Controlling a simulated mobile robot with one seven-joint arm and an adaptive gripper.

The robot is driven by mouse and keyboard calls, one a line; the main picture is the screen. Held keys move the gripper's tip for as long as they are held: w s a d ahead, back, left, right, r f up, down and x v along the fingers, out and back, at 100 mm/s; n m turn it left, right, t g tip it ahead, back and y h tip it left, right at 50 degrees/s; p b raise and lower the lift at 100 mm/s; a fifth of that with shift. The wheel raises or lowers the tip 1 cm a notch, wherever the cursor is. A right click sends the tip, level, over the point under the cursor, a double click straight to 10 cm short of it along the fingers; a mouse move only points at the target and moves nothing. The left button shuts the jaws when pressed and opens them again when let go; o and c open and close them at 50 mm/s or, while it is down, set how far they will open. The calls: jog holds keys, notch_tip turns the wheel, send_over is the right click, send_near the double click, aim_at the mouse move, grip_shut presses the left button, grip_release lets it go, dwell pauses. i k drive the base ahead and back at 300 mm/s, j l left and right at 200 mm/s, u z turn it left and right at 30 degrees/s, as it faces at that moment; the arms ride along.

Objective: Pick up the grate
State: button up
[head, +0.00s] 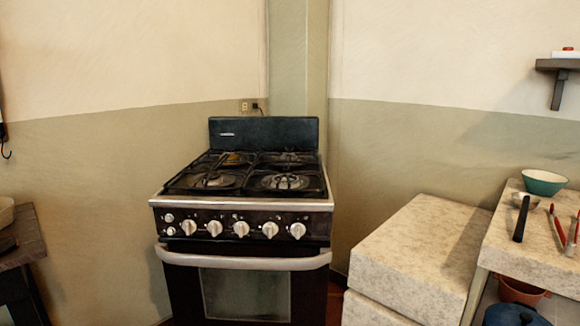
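Black burner grates (285,182) lie on top of the stove (240,225), in the middle of the head view. They sit over several round burners, and dark bars and pan blend together, so I cannot tell the edges of each grate. A small brownish patch (234,159) shows at the back left burner; I cannot tell what it is. My gripper is not in view, and nothing of my arm shows near the stove.
A pale stone block (420,250) stands right of the stove. A stone counter (515,245) beyond it holds a green bowl (544,182), a black-handled utensil (521,218) and red-handled tools (560,228). A dark table (25,240) is at left. A wall shelf (560,65) is upper right.

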aim_at(254, 172)
jog(key=i+l+z, duration=0.1)
jog(key=i+z, duration=0.5)
jog(key=i, duration=1.15)
